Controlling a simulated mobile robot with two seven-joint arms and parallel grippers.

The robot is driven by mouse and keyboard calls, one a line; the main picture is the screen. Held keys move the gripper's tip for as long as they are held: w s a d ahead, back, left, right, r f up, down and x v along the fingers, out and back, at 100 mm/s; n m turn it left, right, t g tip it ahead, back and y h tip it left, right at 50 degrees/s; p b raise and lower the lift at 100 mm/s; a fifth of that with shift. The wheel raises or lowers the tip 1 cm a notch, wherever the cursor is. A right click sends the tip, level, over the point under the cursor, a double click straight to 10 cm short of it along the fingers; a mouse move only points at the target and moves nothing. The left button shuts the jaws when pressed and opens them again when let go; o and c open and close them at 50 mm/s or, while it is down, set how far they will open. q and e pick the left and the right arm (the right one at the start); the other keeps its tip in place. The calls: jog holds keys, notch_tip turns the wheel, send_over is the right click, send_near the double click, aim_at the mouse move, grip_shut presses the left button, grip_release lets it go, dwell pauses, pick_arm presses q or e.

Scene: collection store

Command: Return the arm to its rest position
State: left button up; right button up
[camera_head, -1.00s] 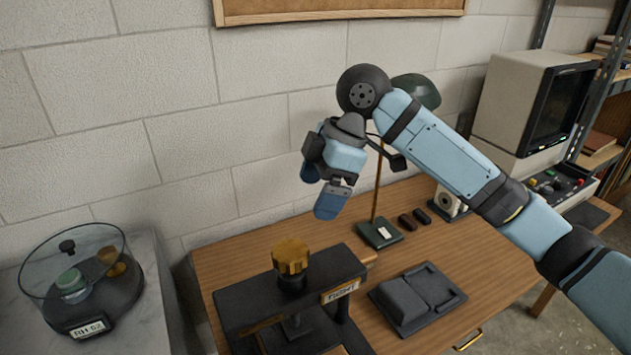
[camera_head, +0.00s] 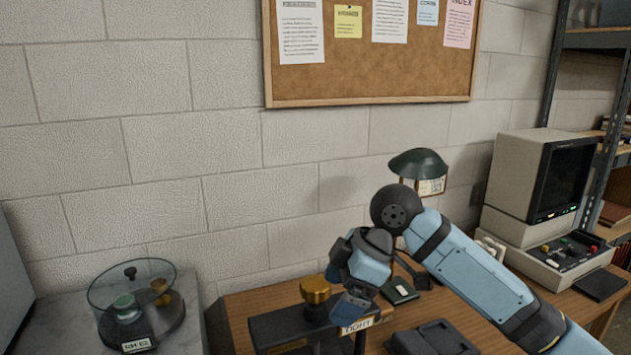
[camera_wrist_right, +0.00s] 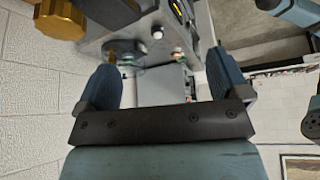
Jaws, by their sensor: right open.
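My right arm comes in from the lower right in the head view and bends at a dark round joint over the wooden desk. My right gripper (camera_head: 350,305) points down beside the black stand with a gold knob (camera_head: 315,291). In the right wrist view the two blue fingers of the gripper (camera_wrist_right: 172,88) are wide apart with nothing held between them. The gold knob also shows at the upper left of that view (camera_wrist_right: 60,18). My left gripper is not in view.
A glass-domed device (camera_head: 135,310) stands on a grey surface at the left. A green desk lamp (camera_head: 418,164), a black case (camera_head: 432,340) and a monitor (camera_head: 540,185) with a control panel (camera_head: 565,252) are near the arm. A corkboard (camera_head: 430,75) hangs on the wall.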

notch_tip(320, 180, down, 19)
jog(key=s+d+m+t+y+p, duration=0.1)
jog(key=s+m+t+y+p, duration=0.2)
jog(key=m+t, duration=0.45)
pick_arm(q)
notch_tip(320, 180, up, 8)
jog(key=p, duration=0.5)
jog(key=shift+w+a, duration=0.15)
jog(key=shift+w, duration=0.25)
pick_arm(e)
jog(key=s+d+f+m+t+h, duration=0.2)
jog(key=s+d+f+m, duration=0.2)
jog(key=s, duration=0.5)
jog(key=s+d+f+m+t+h, duration=0.1)
jog(key=s+d+f+m+h, duration=0.2)
jog(key=s+d+f, duration=0.6)
jog(key=shift+s+d+m+t, duration=0.35)
jog(key=shift+s+d+m, duration=0.2)
jog(key=shift+s+d, duration=0.25)
jog(key=shift+w, duration=0.1)
dwell(2.5)
